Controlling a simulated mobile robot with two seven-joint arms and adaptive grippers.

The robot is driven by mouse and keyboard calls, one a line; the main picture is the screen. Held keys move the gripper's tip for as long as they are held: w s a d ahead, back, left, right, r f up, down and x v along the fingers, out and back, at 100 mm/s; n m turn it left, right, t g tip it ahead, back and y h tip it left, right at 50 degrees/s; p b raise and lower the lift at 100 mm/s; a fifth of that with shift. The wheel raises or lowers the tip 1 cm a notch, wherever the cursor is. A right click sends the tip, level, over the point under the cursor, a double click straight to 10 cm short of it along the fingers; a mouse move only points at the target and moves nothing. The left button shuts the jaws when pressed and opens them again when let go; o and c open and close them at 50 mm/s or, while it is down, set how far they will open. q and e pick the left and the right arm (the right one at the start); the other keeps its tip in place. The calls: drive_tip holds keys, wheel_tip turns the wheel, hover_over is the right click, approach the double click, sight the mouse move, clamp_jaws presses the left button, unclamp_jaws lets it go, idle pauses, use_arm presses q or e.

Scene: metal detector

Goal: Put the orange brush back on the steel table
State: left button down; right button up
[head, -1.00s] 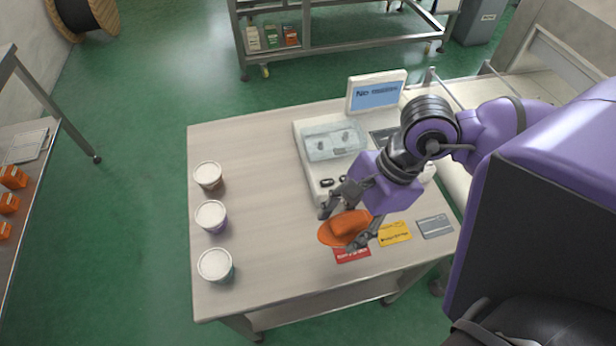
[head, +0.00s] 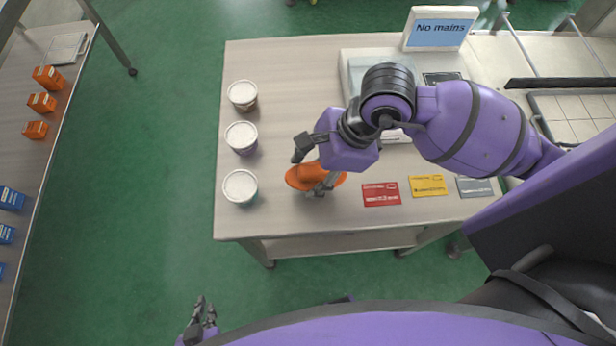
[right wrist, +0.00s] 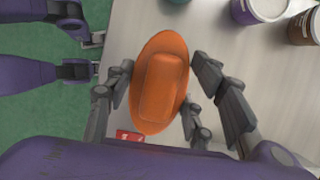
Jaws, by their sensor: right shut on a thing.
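The orange brush (head: 304,178) is an oval orange thing with a raised block on top. My right gripper (head: 312,173) is shut on it, with fingers on both sides, over the pale tabletop right of the tubs. In the right wrist view the brush (right wrist: 160,85) sits between the fingers; I cannot tell its height above the tabletop. My left gripper (head: 204,314) is low at the left of the head view, empty, fingers apart. A metal-edged table (head: 66,112) stands at the far left, bearing orange and blue boxes.
Several white-lidded tubs (head: 241,137) line the pale table's left side. Red (head: 381,194), yellow (head: 428,185) and grey (head: 474,187) cards lie near its front edge. A device with a screen (head: 440,28) stands behind my right arm. Green floor separates the two tables.

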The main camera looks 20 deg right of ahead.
sight(308, 182)
drive_tip(key=shift+w+a+f, duration=0.2)
drive_tip(key=shift+a+f, duration=0.1)
drive_tip(key=shift+f, duration=0.15)
drive_tip(key=shift+w+a+f, duration=0.1)
drive_tip(key=shift+a+f, duration=0.1)
drive_tip(key=shift+f, duration=1.65)
drive_tip(key=shift+f, duration=0.1)
drive_tip(key=o, duration=1.1)
drive_tip(key=shift+r, duration=0.2)
drive_tip(key=v, duration=1.1)
drive_tip(key=shift+d+r, duration=0.2)
drive_tip(key=shift+r, duration=0.2)
